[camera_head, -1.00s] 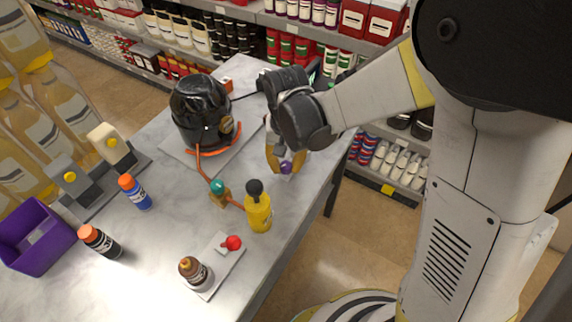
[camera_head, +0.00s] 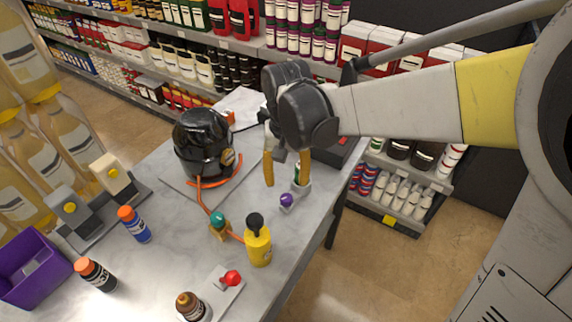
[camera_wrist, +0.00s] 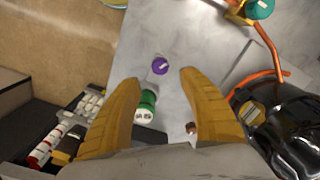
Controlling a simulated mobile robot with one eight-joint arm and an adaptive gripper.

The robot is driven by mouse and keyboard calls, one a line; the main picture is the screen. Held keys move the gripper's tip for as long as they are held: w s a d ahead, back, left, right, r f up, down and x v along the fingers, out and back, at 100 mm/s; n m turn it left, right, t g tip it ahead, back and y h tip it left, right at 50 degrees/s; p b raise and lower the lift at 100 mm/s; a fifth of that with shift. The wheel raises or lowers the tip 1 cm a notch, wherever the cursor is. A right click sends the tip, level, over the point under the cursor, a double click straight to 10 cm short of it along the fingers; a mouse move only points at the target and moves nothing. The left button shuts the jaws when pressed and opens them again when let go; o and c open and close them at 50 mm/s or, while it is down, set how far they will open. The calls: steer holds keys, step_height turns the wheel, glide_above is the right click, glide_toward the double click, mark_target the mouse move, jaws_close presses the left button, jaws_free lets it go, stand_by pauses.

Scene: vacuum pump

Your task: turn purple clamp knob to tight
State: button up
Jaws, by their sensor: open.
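The purple clamp knob (camera_head: 287,200) sits on a small grey clamp (camera_head: 301,190) near the right edge of the table. It also shows in the wrist view (camera_wrist: 160,66), with a pale mark across its top. My gripper (camera_head: 286,184) is open and empty above the table, just behind the knob. In the wrist view the two yellow fingers (camera_wrist: 155,75) point toward the knob, which lies between the lines of their tips. The fingers do not touch the knob. A green and white cylinder (camera_wrist: 146,106) shows between the fingers.
The black vacuum pump (camera_head: 203,142) stands left of my gripper, with an orange hose (camera_head: 201,198) running to a teal knob (camera_head: 217,219). A yellow bottle (camera_head: 257,246) stands in front of the clamp. A red knob (camera_head: 231,277) lies nearer. Stocked shelves line the back.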

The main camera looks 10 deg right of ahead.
mark_target(289, 198)
steer(key=shift+r, duration=1.85)
steer(key=s+d+r+t, duration=0.2)
steer(key=s+d+t, duration=0.1)
steer(key=s+d, duration=0.2)
steer(key=s+d+r+n+t, duration=0.1)
steer(key=s+d+t, duration=0.3)
steer(key=d, duration=0.4)
steer(key=shift+s+d+r, duration=0.25)
steer(key=shift+s+r, duration=0.1)
steer(key=shift+s, duration=0.5)
